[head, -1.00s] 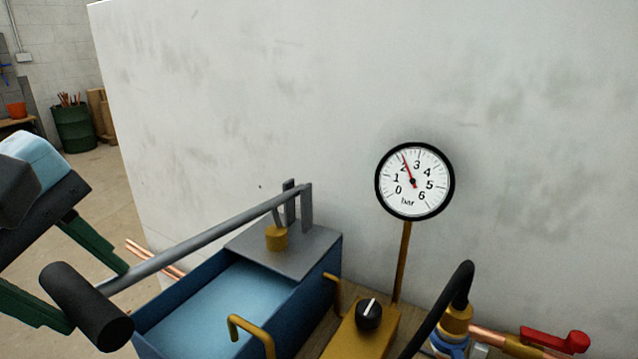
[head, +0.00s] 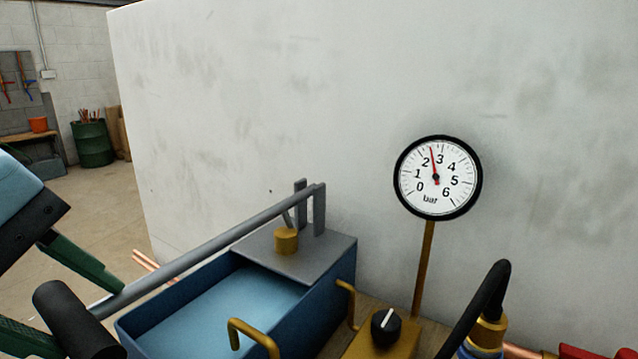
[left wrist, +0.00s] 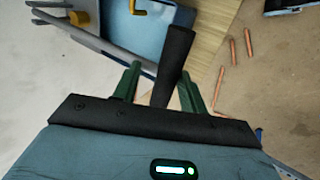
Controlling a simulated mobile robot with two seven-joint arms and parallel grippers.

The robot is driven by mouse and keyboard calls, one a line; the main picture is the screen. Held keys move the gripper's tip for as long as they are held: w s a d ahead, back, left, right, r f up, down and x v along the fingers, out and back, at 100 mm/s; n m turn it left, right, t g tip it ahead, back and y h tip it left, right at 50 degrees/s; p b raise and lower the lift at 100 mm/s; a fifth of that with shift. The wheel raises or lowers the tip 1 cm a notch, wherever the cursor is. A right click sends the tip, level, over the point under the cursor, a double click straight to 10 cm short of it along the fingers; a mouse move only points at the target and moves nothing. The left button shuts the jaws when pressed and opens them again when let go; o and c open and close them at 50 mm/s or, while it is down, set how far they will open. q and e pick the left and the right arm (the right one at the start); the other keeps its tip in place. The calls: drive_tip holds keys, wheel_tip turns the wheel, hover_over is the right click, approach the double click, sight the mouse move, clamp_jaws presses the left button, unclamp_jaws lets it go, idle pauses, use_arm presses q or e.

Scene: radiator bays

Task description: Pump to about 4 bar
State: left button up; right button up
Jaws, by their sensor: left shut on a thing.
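The round pressure gauge (head: 437,178) is in the right half of the head view; its red needle stands between 2 and 3 bar, near 2.5. The pump has a blue tank (head: 310,315) and a long grey lever (head: 210,240) sloping down left to a black grip (head: 78,320). My left gripper (head: 88,312) is shut on this grip. In the left wrist view the black grip (left wrist: 174,62) lies between the green fingers of the left gripper (left wrist: 162,80). My right gripper is not in view.
A yellow block (head: 385,347) carries a black knob (head: 386,326) with a white mark. A black hose (head: 487,300) and a red handle (head: 592,351) are at the lower right. A white wall (head: 270,90) stands close behind. Copper pipes (left wrist: 232,60) lie on the floor.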

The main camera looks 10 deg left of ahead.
use_arm(q)
drive_tip(key=shift+w+f, duration=0.2)
drive_tip(key=shift+f, duration=0.1)
drive_tip(key=shift+r, duration=0.35)
drive_tip(key=shift+o, duration=0.2)
drive_tip(key=shift+g, duration=0.5)
drive_tip(key=r+p, duration=0.4)
drive_tip(key=p, duration=0.1)
drive_tip(key=shift+w+d+r, duration=0.15)
drive_tip(key=shift+w, duration=0.1)
drive_tip(key=shift+r+p, duration=0.2)
drive_tip(key=shift+p, duration=0.45)
drive_tip(key=shift+w+r+y, duration=0.1)
drive_tip(key=shift+y, duration=0.2)
